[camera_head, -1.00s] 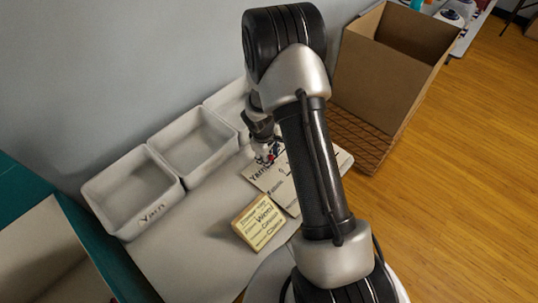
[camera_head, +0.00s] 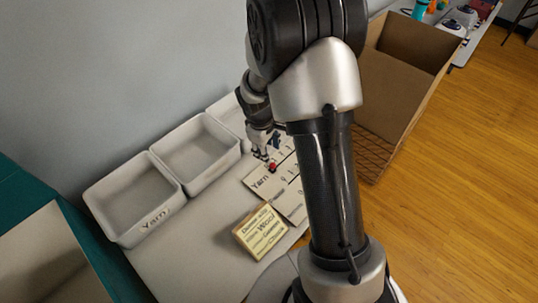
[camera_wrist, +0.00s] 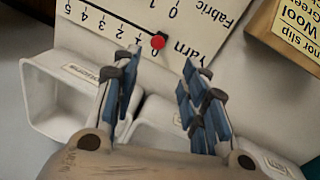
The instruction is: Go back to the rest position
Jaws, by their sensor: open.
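My gripper (camera_head: 266,150) is open and empty above the table, near the tally board with the words Yarn and Fabric (camera_head: 262,184). In the wrist view, the two blue-padded fingers of my gripper (camera_wrist: 160,95) are spread apart. The board (camera_wrist: 215,45) shows beyond the fingertips, with a red knob (camera_wrist: 158,41) on its Yarn line near the 0 end. The red knob also shows in the head view (camera_head: 272,167), just below the fingertips. My arm hides part of the board in the head view.
A wooden block with Wool written on it (camera_head: 247,241) lies in front of the board. White bins (camera_head: 128,237) line the wall, the leftmost labelled Yarn. A large open cardboard box (camera_head: 393,87) stands right of my arm. The wooden floor is clear at the right.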

